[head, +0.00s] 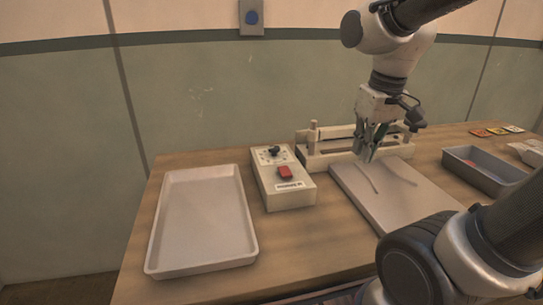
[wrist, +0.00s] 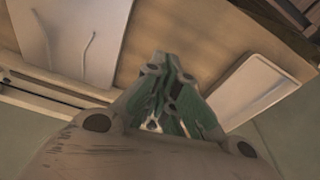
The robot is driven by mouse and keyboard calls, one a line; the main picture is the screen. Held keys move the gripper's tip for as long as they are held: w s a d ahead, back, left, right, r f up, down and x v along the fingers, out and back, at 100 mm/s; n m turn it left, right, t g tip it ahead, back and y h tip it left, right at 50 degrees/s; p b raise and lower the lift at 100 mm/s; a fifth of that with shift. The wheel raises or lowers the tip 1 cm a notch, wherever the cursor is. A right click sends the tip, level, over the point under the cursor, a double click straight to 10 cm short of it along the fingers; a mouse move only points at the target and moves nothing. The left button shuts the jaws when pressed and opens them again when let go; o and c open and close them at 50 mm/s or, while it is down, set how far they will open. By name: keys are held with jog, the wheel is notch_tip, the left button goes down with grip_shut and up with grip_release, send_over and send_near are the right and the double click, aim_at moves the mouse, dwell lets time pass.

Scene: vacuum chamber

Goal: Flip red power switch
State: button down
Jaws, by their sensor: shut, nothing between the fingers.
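The switch is not visible in the wrist view.
A white tray (head: 155,250) lies left of the box; a tray also shows in the wrist view (wrist: 222,83). A grey board (head: 385,200) with thin strips lies to the right. Behind it stands a white rack (head: 313,160). A grey bin (head: 490,180) is further right.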

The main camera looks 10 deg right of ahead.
aim_at(279, 168)
jog(key=w+a+n+g, duration=0.1)
jog(key=w+a+n, duration=0.5)
jog(key=w, duration=0.5)
jog(key=w+a+n+g, duration=0.1)
jog(key=w+a+n, duration=0.6)
jog(key=w+n, duration=0.3)
jog(key=shift+w, duration=0.8)
jog(key=shift+d+f, duration=0.1)
notch_tip(279, 168, down, 14)
jog(key=shift+r, duration=0.1)
jog(key=shift+w+f+g, duration=0.15)
jog(key=shift+f+g, duration=0.2)
jog(key=shift+g, duration=0.05)
jog(key=shift+r, duration=0.1)
